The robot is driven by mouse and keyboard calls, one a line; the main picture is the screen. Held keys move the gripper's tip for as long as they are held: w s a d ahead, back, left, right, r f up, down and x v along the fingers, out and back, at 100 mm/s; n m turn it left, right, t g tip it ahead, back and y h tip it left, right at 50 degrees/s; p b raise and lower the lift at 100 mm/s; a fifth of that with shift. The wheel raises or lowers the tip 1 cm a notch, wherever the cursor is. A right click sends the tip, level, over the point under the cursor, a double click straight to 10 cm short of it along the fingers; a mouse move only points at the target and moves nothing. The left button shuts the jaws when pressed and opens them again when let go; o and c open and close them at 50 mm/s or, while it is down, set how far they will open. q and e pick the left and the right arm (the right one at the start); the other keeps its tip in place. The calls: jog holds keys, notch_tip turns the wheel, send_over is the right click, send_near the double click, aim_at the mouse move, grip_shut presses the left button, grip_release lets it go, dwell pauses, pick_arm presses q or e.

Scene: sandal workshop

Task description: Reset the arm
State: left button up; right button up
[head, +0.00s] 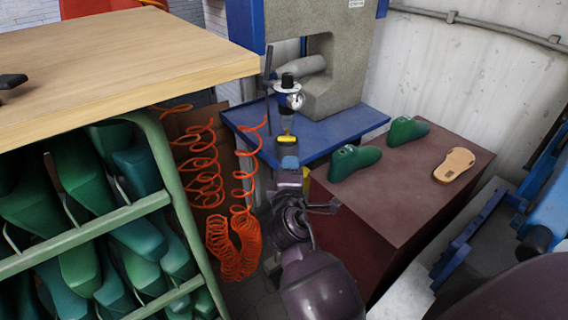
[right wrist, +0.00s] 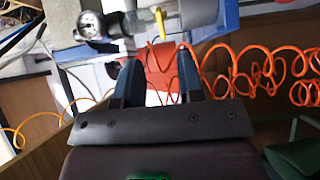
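My right arm reaches up from the bottom middle of the head view. Its gripper (head: 288,163) is in front of the blue machine table, just below a pressure gauge unit (head: 289,97). In the right wrist view the two dark fingers of the right gripper (right wrist: 160,72) stand apart with nothing between them. The gauge unit (right wrist: 90,25) and a yellow lever (right wrist: 158,22) show beyond the fingertips there. My left gripper is in neither view.
Coiled orange hoses (head: 232,245) hang left of my right arm. A brown cabinet (head: 420,205) to the right bears two green lasts (head: 354,161) and a tan sole (head: 459,165). A wooden table (head: 120,45) and a green rack (head: 165,180) of lasts stand left. The press (head: 340,60) is behind.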

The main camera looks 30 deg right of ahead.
jog(key=s+a+f+m+y, duration=0.3)
jog(key=s+f+m+y, duration=0.2)
jog(key=f+m+y, duration=0.3)
jog(key=s+d+f+m+g, duration=0.1)
jog(key=s+f+g, duration=0.1)
jog(key=s+f, duration=0.5)
jog(key=s+d+f+m+g, duration=0.1)
jog(key=s+d+f+g, duration=0.1)
jog(key=s+f, duration=0.6)
jog(key=s, duration=0.4)
jog(key=shift+s+m+y, duration=0.15)
jog(key=shift+m+y, duration=0.25)
